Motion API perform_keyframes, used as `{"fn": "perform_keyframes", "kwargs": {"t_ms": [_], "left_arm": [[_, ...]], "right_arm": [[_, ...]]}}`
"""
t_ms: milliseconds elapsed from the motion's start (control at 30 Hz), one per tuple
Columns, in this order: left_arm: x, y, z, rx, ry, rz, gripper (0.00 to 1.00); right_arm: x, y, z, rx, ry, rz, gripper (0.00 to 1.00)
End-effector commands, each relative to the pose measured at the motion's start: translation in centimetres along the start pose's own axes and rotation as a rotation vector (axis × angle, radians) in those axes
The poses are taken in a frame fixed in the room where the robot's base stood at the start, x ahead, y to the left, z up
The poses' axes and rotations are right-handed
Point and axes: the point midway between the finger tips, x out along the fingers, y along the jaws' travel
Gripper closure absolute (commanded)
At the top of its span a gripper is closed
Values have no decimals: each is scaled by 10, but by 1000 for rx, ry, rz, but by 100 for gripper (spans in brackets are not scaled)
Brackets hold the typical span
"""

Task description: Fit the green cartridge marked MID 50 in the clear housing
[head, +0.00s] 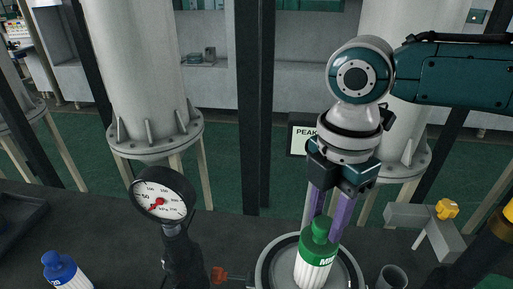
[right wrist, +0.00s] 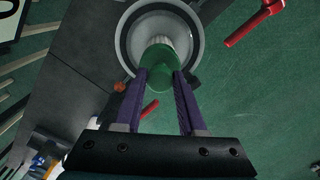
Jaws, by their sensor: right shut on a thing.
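The green cartridge (head: 318,250), with a green cap, a green band with partly visible white lettering and a white ribbed lower body, stands roughly upright. My right gripper (head: 326,226) is shut on its green top from above. In the right wrist view the fingers (right wrist: 160,78) pinch the green cap (right wrist: 159,62), and the white body points into a round grey ring. This ring, seemingly the housing's rim (head: 262,262), surrounds the cartridge in the head view. I cannot tell how deep the cartridge sits, and its lower end is hidden. My left gripper is out of view.
A pressure gauge (head: 162,197) stands left of the ring. A blue-capped cartridge (head: 63,270) is at the lower left. A grey cup (head: 392,277) and a grey fitting with a yellow knob (head: 446,209) are to the right. A red handle (right wrist: 255,22) shows in the wrist view.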

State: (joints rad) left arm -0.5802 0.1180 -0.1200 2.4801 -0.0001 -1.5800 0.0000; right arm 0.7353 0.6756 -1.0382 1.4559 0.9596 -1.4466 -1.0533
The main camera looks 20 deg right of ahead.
Motion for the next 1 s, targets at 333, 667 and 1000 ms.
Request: {"fn": "perform_keyframes", "kwargs": {"t_ms": [333, 667, 1000], "left_arm": [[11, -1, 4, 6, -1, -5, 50], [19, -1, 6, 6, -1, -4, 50], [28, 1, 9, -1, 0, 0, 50]], "right_arm": [[15, 0, 0, 0, 0, 2, 100], [28, 0, 0, 0, -1, 1, 100], [42, 0, 0, -1, 0, 0, 100]]}}
